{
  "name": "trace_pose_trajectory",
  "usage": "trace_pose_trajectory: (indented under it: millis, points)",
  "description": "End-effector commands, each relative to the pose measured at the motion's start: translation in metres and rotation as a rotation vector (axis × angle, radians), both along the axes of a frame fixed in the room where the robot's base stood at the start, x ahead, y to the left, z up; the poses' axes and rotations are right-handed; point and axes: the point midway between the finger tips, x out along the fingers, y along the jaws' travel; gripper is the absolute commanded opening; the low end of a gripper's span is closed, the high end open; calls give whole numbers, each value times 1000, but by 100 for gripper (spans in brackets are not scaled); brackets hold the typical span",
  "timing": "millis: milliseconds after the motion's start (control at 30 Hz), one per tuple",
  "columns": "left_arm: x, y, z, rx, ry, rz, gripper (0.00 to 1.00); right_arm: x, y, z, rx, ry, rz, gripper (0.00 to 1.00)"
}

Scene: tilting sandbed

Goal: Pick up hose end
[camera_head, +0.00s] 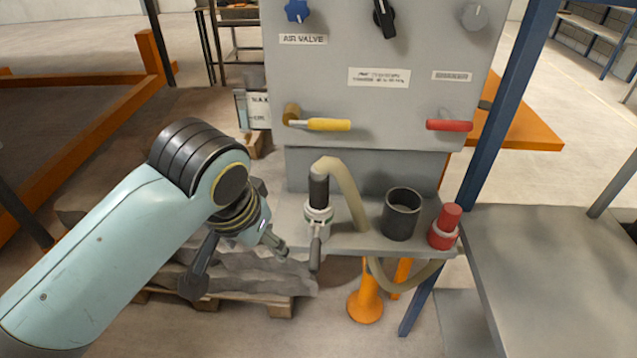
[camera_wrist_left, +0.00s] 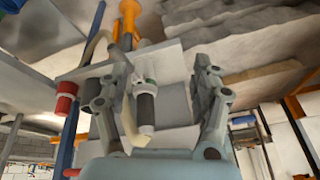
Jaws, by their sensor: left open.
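The hose end (camera_head: 318,196) has a black grip above a pale metal coupling with a lever. It stands upright at the front edge of the grey shelf (camera_head: 352,241), and a beige hose (camera_head: 349,188) arches from its top. My left gripper (camera_head: 276,243) is just to its left and lower, apart from it in the head view. In the left wrist view, tilted over, my left gripper (camera_wrist_left: 160,70) is open and the hose end (camera_wrist_left: 147,100) shows between its two fingers. Contact cannot be told. My right gripper is in neither view.
A dark cup (camera_head: 401,215) and a red fitting (camera_head: 445,227) stand right of the hose end. Above are a yellow handle (camera_head: 328,125) and a red handle (camera_head: 449,126) on the grey panel (camera_head: 390,95). Stacked sacks (camera_head: 250,272) lie on a pallet below; a blue post (camera_head: 508,100) stands right.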

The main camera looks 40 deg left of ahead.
Motion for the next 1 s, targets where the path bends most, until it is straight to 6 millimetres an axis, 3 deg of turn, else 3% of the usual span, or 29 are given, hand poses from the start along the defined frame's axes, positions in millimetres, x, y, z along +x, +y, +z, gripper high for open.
trace_pose_trajectory:
  millis: [100, 500, 633, 833, 1000]
  points:
    - [33, -1, 21, -13, -24, 131, 64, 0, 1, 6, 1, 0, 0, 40]
    - [140, -14, 59, -54, -91, 524, 64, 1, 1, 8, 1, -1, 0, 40]
    - [152, -13, 56, -53, -96, 563, 64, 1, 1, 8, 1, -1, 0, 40]
    - [161, -4, 25, -51, -95, 563, 64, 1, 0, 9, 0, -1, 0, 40]
    - [166, 0, 11, -54, -98, 563, 64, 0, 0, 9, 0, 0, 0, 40]
